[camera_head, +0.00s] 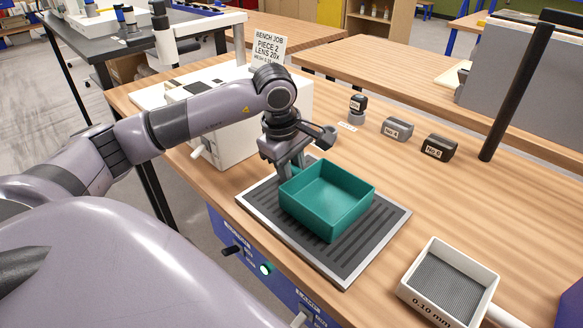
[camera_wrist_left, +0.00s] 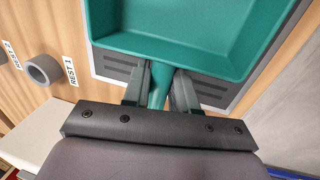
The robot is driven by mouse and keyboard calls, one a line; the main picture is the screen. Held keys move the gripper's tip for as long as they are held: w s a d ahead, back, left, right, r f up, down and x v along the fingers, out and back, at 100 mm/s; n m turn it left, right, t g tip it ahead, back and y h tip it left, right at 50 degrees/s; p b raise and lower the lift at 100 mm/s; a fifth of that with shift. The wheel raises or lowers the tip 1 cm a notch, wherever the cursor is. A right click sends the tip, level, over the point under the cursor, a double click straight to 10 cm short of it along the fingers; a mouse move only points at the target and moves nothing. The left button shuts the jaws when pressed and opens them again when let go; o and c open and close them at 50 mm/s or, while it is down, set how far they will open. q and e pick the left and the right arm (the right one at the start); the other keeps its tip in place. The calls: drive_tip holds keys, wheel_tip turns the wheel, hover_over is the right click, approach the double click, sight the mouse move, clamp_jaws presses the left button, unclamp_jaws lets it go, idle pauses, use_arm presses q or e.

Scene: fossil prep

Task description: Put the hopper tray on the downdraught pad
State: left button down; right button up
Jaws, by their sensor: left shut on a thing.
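The hopper tray is a teal, open-topped rectangular box (camera_head: 325,194), empty inside. It is over the dark slatted downdraught pad (camera_head: 352,262) with its pale frame; I cannot tell whether it touches the slats. My left gripper (camera_head: 293,168) is at the tray's far-left side, shut on its handle. In the left wrist view the gripper (camera_wrist_left: 160,88) has its fingers on either side of the teal handle, and the tray (camera_wrist_left: 190,35) extends beyond it with pad slats showing beneath. My right gripper is not in view.
A white sieve marked 0.10 mm (camera_head: 450,282) sits right of the pad. Small labelled blocks (camera_head: 397,129) (camera_head: 439,146) stand at the back. A white machine (camera_head: 225,125) and a bench job sign (camera_head: 270,48) are behind the arm. A black post (camera_head: 515,85) rises at right.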

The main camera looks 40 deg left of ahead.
use_arm(q)
drive_tip(key=c, duration=0.9)
unclamp_jaws()
drive_tip(key=r, duration=0.4)
drive_tip(key=s+r, duration=0.1)
drive_tip(key=r, duration=0.3)
drive_tip(key=s+r, duration=0.1)
drive_tip(key=r, duration=0.3)
drive_tip(key=shift+s+a, duration=0.1)
drive_tip(key=shift+s, duration=0.05)
drive_tip(key=shift+f, duration=0.1)
